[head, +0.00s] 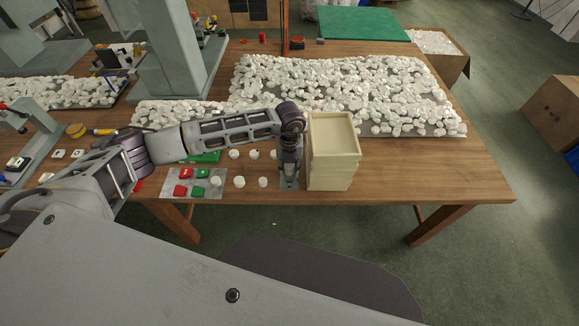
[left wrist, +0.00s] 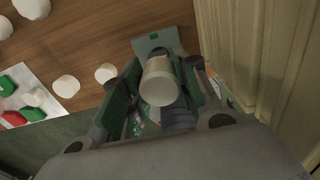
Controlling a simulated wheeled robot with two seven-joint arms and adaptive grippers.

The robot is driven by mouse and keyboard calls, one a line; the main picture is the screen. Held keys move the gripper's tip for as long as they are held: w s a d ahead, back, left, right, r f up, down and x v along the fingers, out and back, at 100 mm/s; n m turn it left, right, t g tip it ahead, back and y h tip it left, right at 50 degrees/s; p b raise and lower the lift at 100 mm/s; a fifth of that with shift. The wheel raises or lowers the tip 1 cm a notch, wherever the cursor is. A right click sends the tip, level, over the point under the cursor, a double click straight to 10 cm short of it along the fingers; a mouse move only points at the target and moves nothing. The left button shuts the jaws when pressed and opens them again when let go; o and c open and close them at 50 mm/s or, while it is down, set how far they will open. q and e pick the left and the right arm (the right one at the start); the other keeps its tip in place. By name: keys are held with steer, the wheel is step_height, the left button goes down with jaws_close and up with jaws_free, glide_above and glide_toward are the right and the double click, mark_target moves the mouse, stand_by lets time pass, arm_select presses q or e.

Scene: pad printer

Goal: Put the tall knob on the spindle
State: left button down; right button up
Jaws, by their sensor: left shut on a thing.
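My left gripper (head: 289,180) points down just left of the stack of cream trays. In the left wrist view its fingers (left wrist: 160,98) are shut on a pale, cylindrical tall knob (left wrist: 160,82). The knob is seen end-on between the fingers; in the head view the gripper hides it. My right gripper is not in view.
The cream tray stack (head: 333,178) stands close on the right of the gripper. Several loose white knobs (head: 239,182) and a pale sheet (head: 208,190) with red and green pieces lie to the left. White pieces fill a wide area (head: 340,90) behind. The table's front right is clear.

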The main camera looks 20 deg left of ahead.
arm_select(q)
steer(key=shift+f, duration=0.25)
steer(key=c, duration=1)
jaws_free()
steer(key=shift+r, duration=6)
steer(key=shift+s+f, duration=0.1)
